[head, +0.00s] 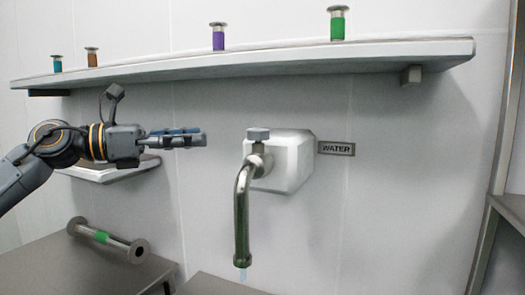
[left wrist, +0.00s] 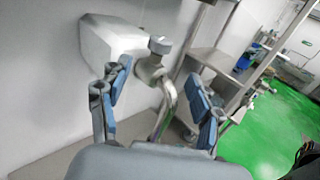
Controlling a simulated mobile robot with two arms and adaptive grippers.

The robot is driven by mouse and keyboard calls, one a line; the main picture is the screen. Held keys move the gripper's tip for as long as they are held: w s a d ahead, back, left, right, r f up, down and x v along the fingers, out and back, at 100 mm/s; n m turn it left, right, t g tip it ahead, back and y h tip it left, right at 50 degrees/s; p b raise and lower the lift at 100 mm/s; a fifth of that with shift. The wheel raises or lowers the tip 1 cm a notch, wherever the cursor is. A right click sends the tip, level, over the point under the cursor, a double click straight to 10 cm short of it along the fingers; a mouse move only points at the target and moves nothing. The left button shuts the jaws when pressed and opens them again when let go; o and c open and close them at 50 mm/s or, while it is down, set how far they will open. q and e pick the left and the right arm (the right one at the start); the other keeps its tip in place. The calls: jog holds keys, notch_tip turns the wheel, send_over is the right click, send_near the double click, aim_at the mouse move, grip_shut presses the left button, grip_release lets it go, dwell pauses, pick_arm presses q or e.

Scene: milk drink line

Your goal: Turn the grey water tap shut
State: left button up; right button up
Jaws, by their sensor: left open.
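The grey water tap (head: 258,134) has a small grey handle on top and a curved metal spout (head: 242,210) that points down. It comes out of a white wall block (head: 288,160). A small bluish bit of water shows at the spout's mouth. My left gripper (head: 203,139) is left of the tap at about handle height, apart from it and empty. In the left wrist view the open fingers (left wrist: 160,105) frame the tap's spout, and the tap handle (left wrist: 160,45) shows beyond and between them. My right gripper is not in view.
A WATER label (head: 336,148) is right of the block. A long shelf (head: 270,58) above holds several colour-banded metal pieces. A green-banded metal pipe (head: 120,242) lies on a grey table (head: 70,270) at lower left. A metal rack (head: 507,210) stands at the right.

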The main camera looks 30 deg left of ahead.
aim_at(253, 129)
pick_arm(q)
jog(key=p+x, duration=1)
jog(key=x, duration=0.2)
jog(key=shift+w+d+r, duration=0.1)
jog(key=shift+w+d+p, duration=0.3)
jog(key=shift+w+d, duration=0.1)
jog(key=shift+w, duration=0.05)
jog(key=shift+f, duration=0.25)
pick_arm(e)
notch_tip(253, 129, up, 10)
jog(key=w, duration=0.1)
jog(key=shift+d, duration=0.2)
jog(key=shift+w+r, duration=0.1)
pick_arm(q)
jog(key=c, duration=1.2)
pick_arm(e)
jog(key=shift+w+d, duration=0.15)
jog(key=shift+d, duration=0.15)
